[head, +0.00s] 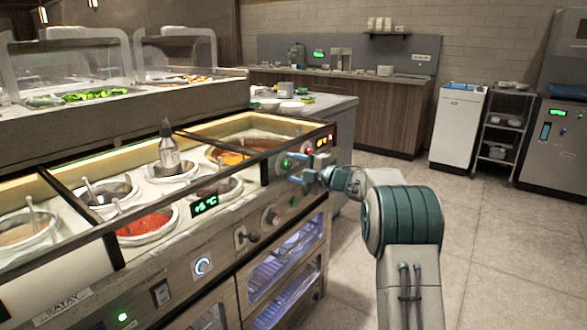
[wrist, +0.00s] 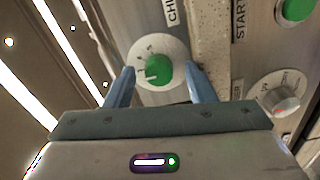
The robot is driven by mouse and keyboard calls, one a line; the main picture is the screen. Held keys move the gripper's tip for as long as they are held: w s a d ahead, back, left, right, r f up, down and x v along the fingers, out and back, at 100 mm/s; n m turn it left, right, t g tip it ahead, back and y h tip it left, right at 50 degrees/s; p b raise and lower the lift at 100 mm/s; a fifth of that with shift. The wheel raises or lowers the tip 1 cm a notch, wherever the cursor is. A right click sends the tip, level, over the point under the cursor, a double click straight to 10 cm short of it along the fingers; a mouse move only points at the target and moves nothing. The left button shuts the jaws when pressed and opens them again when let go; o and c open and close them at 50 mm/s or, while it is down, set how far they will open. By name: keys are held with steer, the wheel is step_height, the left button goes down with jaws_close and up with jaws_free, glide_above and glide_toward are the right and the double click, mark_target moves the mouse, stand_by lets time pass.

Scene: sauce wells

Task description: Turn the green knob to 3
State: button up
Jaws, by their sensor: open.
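The green knob (wrist: 158,70) sits on a round white dial plate in the wrist view, with a light pointer mark on its face. The dial's numbers are too small to read. My gripper (wrist: 160,78) is open, with one blue finger on each side of the knob; I cannot tell whether they touch it. In the head view, my gripper (head: 312,178) is at the right end of the counter's front panel, and a green spot (head: 286,163) shows close to it.
A green START button (wrist: 295,8) and a white-and-red knob (wrist: 278,94) are to the right in the wrist view. The floor at right is clear.

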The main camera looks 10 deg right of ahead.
steer(key=p+v, duration=0.2)
steer(key=v, duration=1.1)
steer(key=shift+s+d, duration=0.25)
steer(key=s+d+r+m+t+h+p, duration=0.2)
steer(key=s+r+m+h+p, duration=0.1)
steer(key=r+m+h+p, duration=0.5)
steer(key=s+d+r+m+t+h+p, duration=0.1)
steer(key=s+r+m+h+p, duration=0.2)
steer(key=r+m+h+p, duration=0.5)
steer(key=s+a+m+g+y+p, duration=0.1)
steer(key=s+a+m+g+p, duration=0.1)
steer(key=s, duration=0.9)
steer(key=s+a+r+m+g+p, duration=0.1)
steer(key=s+a+m+g+p, duration=0.2)
steer(key=s+g+p, duration=0.3)
steer(key=s+a+r+m+g+y+p, duration=0.1)
steer(key=s+m+g+p, duration=0.3)
steer(key=s, duration=1.2)
steer(key=shift+s+a+m+y, duration=0.3)
steer(key=shift+s+a+m, duration=0.1)
steer(key=shift+a, duration=0.45)
